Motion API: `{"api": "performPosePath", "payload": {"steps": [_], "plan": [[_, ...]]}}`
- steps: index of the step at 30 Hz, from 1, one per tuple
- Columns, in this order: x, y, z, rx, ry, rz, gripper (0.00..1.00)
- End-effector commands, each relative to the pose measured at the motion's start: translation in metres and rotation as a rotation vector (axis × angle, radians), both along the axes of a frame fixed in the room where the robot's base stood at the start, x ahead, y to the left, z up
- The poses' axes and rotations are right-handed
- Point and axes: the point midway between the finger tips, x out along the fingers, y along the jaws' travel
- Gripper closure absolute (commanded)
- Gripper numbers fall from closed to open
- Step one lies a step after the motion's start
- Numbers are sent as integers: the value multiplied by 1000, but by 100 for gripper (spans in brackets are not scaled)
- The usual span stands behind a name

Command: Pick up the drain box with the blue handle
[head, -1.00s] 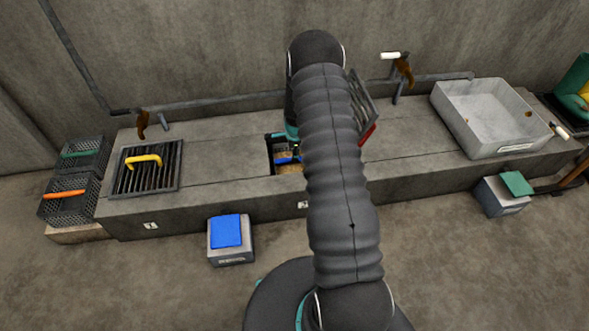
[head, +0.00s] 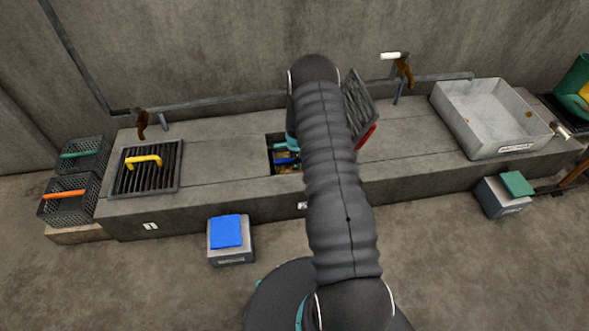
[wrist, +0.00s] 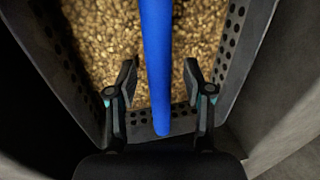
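The drain box (wrist: 239,50) is a dark perforated box filled with tan grain, with a blue handle (wrist: 157,60) running across its top. In the head view the blue handle (head: 287,160) shows down in a square opening in the counter, partly hidden by my arm. In the wrist view my gripper (wrist: 160,78) is open, one finger on each side of the blue handle, with a gap on both sides. The head view hides most of my gripper behind my arm.
A grate with a red handle (head: 358,106) stands tilted beside the opening. A grate with a yellow handle (head: 145,170) lies at the counter's left. Perforated boxes with green (head: 80,154) and orange (head: 66,194) handles stand at far left. A grey basin (head: 487,118) sits at right.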

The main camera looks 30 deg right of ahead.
Motion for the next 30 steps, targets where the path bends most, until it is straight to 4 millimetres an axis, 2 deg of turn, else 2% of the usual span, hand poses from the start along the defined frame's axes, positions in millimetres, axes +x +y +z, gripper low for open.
{"api": "performPosePath", "payload": {"steps": [1,6,20,25,30], "plan": [[0,0,0,0,0,0,61],[0,0,0,0,0,0,100],[2,-1,5,-1,-5,0,100],[3,-1,22,-2,-7,0,100],[3,-1,50,-2,-7,0,100]]}}
